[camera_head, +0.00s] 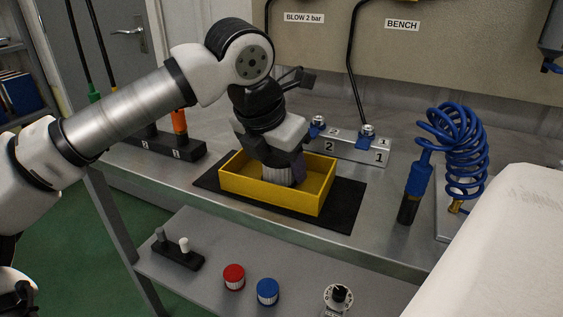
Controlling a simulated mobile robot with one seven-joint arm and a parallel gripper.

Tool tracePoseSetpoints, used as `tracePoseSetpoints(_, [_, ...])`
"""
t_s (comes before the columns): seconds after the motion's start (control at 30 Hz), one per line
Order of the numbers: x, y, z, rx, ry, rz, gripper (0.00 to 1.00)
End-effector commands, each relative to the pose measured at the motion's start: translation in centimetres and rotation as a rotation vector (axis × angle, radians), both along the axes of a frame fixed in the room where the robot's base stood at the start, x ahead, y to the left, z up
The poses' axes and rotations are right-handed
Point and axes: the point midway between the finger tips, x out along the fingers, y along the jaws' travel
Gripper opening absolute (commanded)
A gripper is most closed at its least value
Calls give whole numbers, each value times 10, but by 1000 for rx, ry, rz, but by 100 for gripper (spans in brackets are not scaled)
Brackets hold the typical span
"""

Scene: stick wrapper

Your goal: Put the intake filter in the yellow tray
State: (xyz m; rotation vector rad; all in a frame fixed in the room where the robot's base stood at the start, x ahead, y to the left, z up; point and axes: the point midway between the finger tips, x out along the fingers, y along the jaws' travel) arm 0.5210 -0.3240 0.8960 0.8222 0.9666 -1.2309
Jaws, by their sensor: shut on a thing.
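The yellow tray (262,197) sits on a black mat (344,206) on the metal bench. My gripper (289,170) points down into the tray, with my arm reaching over from the left. It is shut on a pale grey, ribbed cylinder (277,176), which looks like the intake filter. The filter's lower part is hidden behind the tray's front wall, so I cannot tell whether it touches the tray floor. The fingertips are partly hidden.
A coiled blue hose with a blue nozzle (419,174) stands right of the mat. A numbered block with fittings (352,148) is behind the tray. A black holder (158,146) is left. Red (234,277) and blue (268,291) caps sit on the lower shelf.

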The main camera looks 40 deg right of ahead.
Motion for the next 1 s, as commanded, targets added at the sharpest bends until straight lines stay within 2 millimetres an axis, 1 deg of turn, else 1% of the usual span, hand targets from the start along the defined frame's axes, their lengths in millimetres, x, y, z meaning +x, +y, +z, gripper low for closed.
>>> tracePoseSetpoints(0.2, [0,0,-4,0,0,0,28])
tracePoseSetpoints(0.23, [0,0,-4,1,0,0,55])
tracePoseSetpoints(0.4, [0,0,-3,1,0,0,76])
tracePoseSetpoints(0.67, [0,0,-2,1,0,0,76])
tracePoseSetpoints(0.77, [0,0,3,1,0,0,76])
tracePoseSetpoints(0.87, [0,6,15,1,-2,3,76])
tracePoseSetpoints(1.0, [-2,17,44,-1,-3,3,76])
